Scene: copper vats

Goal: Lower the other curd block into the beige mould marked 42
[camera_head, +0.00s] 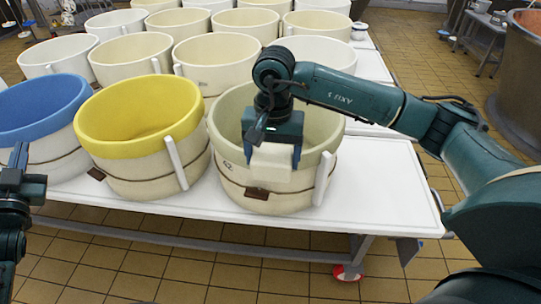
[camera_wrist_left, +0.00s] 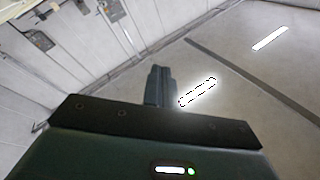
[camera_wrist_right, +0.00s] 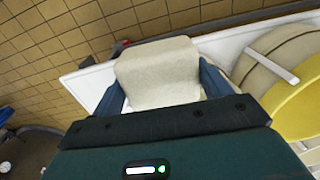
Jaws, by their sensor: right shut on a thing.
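The beige mould marked 42 (camera_head: 330,155) stands at the front right of the white table, with a greenish-beige rim and a white strip on its side. My right gripper (camera_head: 273,150) is shut on a pale curd block (camera_head: 270,172). In the head view the block overlaps the mould's near rim and hides part of it; its height above the rim is hard to tell. In the right wrist view the block (camera_wrist_right: 160,75) sits between both fingers. My left gripper (camera_head: 18,160) is at the far left edge, its fingers together and empty in the left wrist view (camera_wrist_left: 159,85).
A yellow-rimmed mould (camera_head: 135,110) stands just left of the beige one, and a blue-rimmed mould (camera_head: 45,105) further left. Several cream moulds (camera_head: 215,60) fill the table behind. The white table (camera_head: 385,190) is clear to the right of the beige mould.

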